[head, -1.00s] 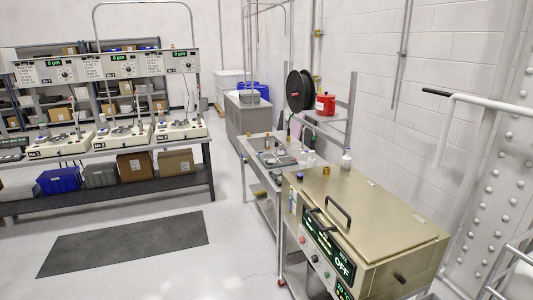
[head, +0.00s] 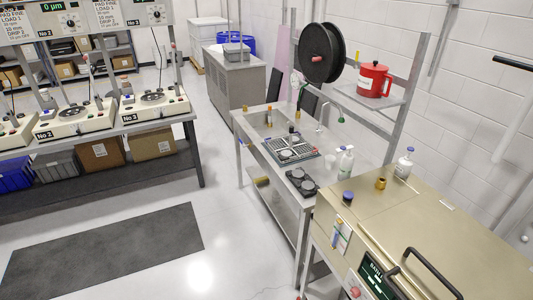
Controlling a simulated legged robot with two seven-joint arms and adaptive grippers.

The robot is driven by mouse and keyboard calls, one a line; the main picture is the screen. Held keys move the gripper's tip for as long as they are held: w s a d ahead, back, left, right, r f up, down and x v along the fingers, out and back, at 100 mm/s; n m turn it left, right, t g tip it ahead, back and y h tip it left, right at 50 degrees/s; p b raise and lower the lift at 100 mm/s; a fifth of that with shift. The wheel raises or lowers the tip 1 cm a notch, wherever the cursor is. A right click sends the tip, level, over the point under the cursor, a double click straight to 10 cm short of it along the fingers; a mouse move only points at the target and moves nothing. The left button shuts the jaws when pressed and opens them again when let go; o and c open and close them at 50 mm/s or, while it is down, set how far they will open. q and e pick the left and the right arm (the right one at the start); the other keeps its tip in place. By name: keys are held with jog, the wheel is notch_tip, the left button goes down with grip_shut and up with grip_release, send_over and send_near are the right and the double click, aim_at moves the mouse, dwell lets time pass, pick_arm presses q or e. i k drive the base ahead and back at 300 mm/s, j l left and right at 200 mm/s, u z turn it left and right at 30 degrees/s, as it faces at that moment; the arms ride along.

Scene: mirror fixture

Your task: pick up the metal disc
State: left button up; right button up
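I cannot tell for sure which piece is the metal disc. Small round grey pieces (head: 306,185) show on a dark holder on the steel sink bench (head: 331,176). A dark gridded tray (head: 312,157) lies behind that holder on the same bench and also bears small round pieces. Round metal plates (head: 152,97) also sit on top of the polishing machines at the left. Neither of my grippers is in view.
A gold-coloured cabinet (head: 450,215) with a black handle stands at the right front. White bottles (head: 344,162) stand on the bench. A red jug (head: 373,80) and black reel (head: 320,52) are behind. The floor around the dark mat (head: 105,250) is clear.

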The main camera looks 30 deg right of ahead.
aim_at(298, 174)
jog(key=i+z, duration=0.4)
jog(key=i, duration=0.2)
jog(key=i+j+z, duration=0.4)
jog(key=i, duration=0.15)
jog(key=l, duration=0.1)
